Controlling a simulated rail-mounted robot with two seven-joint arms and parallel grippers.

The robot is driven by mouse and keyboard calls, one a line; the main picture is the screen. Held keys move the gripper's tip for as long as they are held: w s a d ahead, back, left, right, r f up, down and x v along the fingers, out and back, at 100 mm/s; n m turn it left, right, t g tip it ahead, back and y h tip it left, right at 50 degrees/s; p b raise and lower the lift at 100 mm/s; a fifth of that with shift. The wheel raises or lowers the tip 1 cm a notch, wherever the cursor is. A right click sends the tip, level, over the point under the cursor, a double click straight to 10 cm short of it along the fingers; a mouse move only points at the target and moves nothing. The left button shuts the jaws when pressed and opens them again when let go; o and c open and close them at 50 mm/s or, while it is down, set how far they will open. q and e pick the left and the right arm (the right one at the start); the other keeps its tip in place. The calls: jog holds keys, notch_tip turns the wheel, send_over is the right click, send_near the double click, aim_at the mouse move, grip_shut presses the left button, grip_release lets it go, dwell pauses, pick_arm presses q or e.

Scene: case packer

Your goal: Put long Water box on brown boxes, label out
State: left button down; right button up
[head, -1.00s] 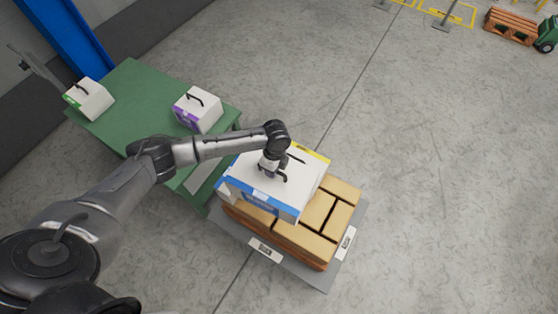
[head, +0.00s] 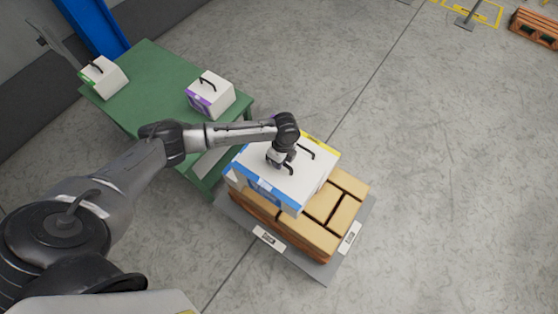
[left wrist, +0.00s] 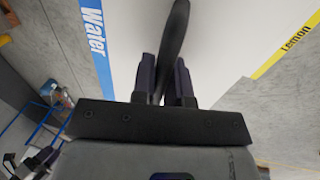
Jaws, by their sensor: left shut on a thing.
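The long white Water box (head: 272,181) has a blue-edged label side facing down-left in the head view. It is over the left part of the brown boxes (head: 309,232); whether its underside touches them is hidden. My left gripper (head: 281,160) is above it, shut on its black handle. In the left wrist view the handle passes between the fingers (left wrist: 165,78), with the blue "Water" strip (left wrist: 95,38) at left. A yellow "Lemon" edge (left wrist: 290,42) is at right; it also shows at the far side in the head view (head: 321,142).
The brown boxes stand on a grey pallet base (head: 325,274) with white labels. A green table (head: 160,80) at upper left holds a green-marked white box (head: 106,78) and a purple-marked white box (head: 213,94). Open concrete floor lies to the right.

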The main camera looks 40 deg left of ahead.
pick_arm(q)
jog(key=shift+f, duration=0.1)
jog(key=shift+f+b, duration=0.8)
jog(key=shift+f, duration=0.45)
jog(key=shift+f+b, duration=1.7)
jog(key=shift+f, duration=1.2)
jog(key=shift+f+b, duration=1.2)
jog(key=shift+f, duration=0.6)
jog(key=shift+w+f+b, duration=0.1)
jog(key=shift+f+b, duration=1.6)
jog(key=shift+f, duration=0.85)
jog(key=shift+f+b, duration=0.45)
jog(key=shift+f, duration=0.35)
